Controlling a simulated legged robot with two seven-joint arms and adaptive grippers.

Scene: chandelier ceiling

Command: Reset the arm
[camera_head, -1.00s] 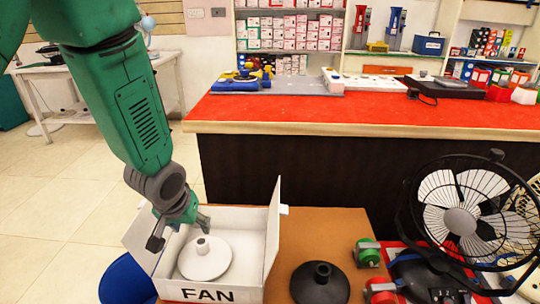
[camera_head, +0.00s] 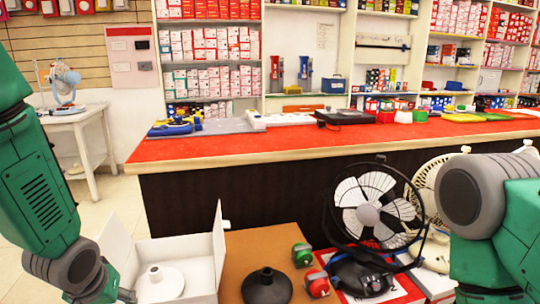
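My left arm comes down at the left, and my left gripper (camera_head: 122,296) is at the bottom edge, in front of the left part of the white box (camera_head: 185,252). Only part of the gripper shows, so its opening cannot be told. The box stands open with a white round base (camera_head: 162,286) inside it; the gripper appears apart from this base. My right arm reaches in at the right edge, bent, and its gripper is out of the picture.
A black round base (camera_head: 267,289) stands on the brown table (camera_head: 245,250) right of the box. Red-green parts (camera_head: 302,255) and a black fan (camera_head: 367,205) stand further right, with a cream fan (camera_head: 428,190) behind. A long red counter (camera_head: 300,140) runs behind.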

